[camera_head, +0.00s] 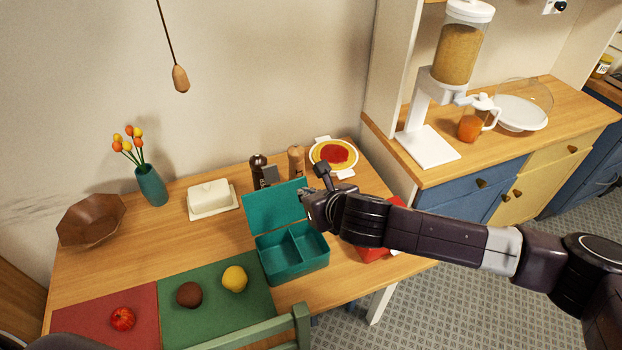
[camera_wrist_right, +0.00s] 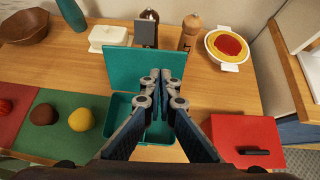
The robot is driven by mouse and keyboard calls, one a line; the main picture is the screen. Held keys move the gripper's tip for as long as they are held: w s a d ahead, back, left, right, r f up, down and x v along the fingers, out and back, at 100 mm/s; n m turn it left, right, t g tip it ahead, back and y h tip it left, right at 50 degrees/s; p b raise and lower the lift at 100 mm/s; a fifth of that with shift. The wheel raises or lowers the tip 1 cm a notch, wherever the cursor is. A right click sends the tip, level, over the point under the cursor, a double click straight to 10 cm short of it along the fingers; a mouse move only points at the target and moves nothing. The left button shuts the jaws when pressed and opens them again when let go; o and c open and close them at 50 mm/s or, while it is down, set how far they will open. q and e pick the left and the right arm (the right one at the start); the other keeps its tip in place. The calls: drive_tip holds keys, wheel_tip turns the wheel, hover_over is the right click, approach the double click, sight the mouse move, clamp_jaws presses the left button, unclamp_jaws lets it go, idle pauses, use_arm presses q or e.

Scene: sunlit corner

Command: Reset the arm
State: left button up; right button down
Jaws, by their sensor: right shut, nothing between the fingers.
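My right arm comes in from the right in the head view, with its gripper (camera_head: 314,194) above the table, by the raised lid of the teal lunch box (camera_head: 295,262). In the right wrist view my right gripper (camera_wrist_right: 163,80) is shut and empty, its fingertips in front of the teal lid (camera_wrist_right: 122,68). The box stands open with two compartments, and they look empty in the head view. The wrist view shows part of the box behind the fingers. My left gripper does not show in either view.
A red box (camera_wrist_right: 245,138) stands right of the lunch box, partly behind my arm in the head view. A yellow fruit (camera_head: 235,279), a brown ball (camera_head: 189,294) and a red apple (camera_head: 122,318) lie on mats. Shakers (camera_head: 296,162), a butter dish (camera_head: 211,199) and a pie dish (camera_head: 334,155) stand behind.

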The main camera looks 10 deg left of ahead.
drive_tip(key=s+a+m+y, duration=0.1)
drive_tip(key=s+a+m, duration=0.2)
drive_tip(key=s+m, duration=0.45)
drive_tip(key=s+d+f+m+g+h, duration=0.25)
drive_tip(key=s+d+f+m, duration=0.35)
drive_tip(key=d+m, duration=0.6)
drive_tip(key=s+d+f+m+g+h, duration=0.1)
drive_tip(key=s+d+f+m+h, duration=0.25)
drive_tip(key=s+d+m, duration=0.65)
drive_tip(key=s+d+f+m+g+h, duration=0.15)
drive_tip(key=s+d+f+m, duration=0.35)
drive_tip(key=d+m, duration=0.9)
wheel_tip(320, 180, down, 29)
drive_tip(key=s+n+g+b, duration=0.1)
drive_tip(key=s+n+b, duration=0.1)
drive_tip(key=s+d+f+g+b, duration=0.1)
drive_tip(key=s+d+f+b, duration=0.1)
drive_tip(key=s+f, duration=1.4)
drive_tip(key=shift+s+d+f, duration=0.4)
drive_tip(key=shift+s+d, duration=0.1)
drive_tip(key=shift+d, duration=0.2)
